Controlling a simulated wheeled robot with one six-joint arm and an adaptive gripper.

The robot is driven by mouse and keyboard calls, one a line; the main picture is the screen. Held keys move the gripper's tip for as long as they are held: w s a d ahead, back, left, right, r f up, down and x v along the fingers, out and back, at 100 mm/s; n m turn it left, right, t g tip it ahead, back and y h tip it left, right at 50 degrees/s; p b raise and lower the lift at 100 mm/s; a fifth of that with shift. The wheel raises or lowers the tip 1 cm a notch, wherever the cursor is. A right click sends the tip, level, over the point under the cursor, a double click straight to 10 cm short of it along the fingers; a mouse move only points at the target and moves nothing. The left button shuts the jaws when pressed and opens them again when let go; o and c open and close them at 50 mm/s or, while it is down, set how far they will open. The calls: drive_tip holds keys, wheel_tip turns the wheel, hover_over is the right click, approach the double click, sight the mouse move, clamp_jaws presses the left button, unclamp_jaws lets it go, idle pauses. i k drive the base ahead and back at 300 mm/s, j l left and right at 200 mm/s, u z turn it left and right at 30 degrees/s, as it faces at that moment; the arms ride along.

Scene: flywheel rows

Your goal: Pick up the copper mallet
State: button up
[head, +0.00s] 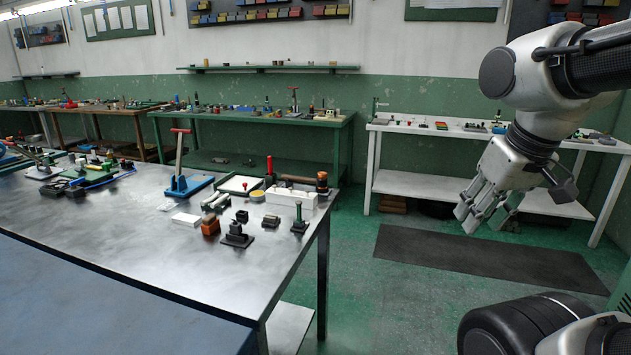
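The copper mallet (322,181) lies near the right end of the metal-topped table, among small tools. Its short head is copper-brown with a dark middle, and its wooden handle reaches left behind a white block. Part of the handle is hidden by that block. My gripper (484,219) hangs at the right of the view over the floor, well to the right of the mallet and the table. Its fingers point down and look spread apart, with nothing between them.
The metal table (130,235) has a bare front area. Beside the mallet are a white block (290,198), a blue base with a red-topped upright (181,186), and several small fixtures. A dark mat (480,262) lies on the open floor. A white bench (450,185) stands behind my gripper.

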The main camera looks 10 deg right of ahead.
sight(321, 180)
drive_tip(key=i+l+u, duration=0.15)
drive_tip(key=i+l, duration=0.45)
drive_tip(key=i+l+u, duration=0.6)
drive_tip(key=l, duration=0.15)
drive_tip(key=i+l+u, duration=0.3)
drive_tip(key=l, duration=0.2)
drive_tip(key=k+l, duration=0.35)
drive_tip(key=l, duration=0.25)
drive_tip(key=i+j, duration=0.15)
drive_tip(key=j, duration=0.15)
drive_tip(key=i+j, duration=0.1)
drive_tip(key=j, duration=0.2)
